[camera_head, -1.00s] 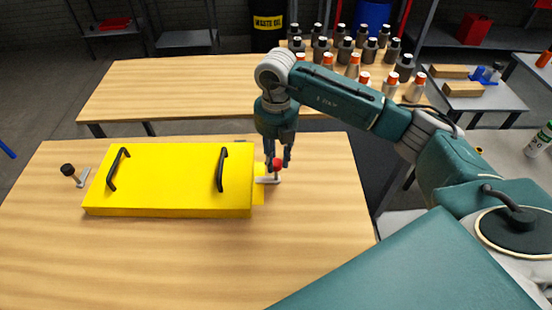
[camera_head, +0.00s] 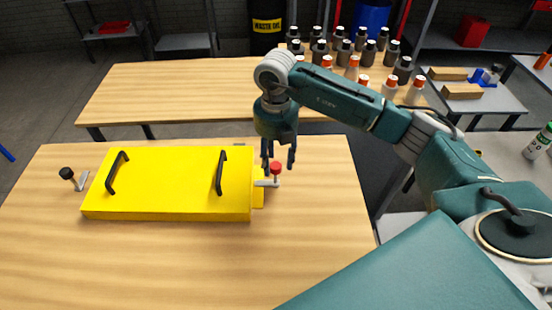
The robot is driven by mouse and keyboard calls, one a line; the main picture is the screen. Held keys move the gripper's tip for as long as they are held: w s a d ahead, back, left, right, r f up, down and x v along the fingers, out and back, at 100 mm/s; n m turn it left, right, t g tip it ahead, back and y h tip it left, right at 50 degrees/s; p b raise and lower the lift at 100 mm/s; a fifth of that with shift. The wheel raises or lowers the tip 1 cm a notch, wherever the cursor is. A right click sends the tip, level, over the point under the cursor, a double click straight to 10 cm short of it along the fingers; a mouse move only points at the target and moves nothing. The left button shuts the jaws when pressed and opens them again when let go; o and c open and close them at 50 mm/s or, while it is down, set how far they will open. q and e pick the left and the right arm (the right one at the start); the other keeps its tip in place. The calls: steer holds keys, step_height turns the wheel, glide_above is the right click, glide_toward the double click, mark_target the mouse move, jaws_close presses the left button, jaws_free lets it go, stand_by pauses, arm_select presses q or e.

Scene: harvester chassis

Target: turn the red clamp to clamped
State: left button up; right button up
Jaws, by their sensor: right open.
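The red clamp (camera_head: 275,169) has a red knob on a short grey lever at the right end of a yellow box (camera_head: 180,185) on the wooden table. Its lever lies roughly level, reaching from the box's right edge to the knob. My right gripper (camera_head: 279,163) points down at the clamp, with its fingers open. The fingertips show on either side of the red knob; whether they touch it I cannot tell. My left gripper is not in view.
A second clamp with a black knob (camera_head: 67,174) stands at the box's left end. The box carries two black handles (camera_head: 221,171). The front of the table (camera_head: 160,262) is clear. Several bottles stand on the table behind.

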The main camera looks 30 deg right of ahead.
step_height(320, 180, up, 12)
stand_by(0.4)
steer(key=shift+d+f, duration=0.1)
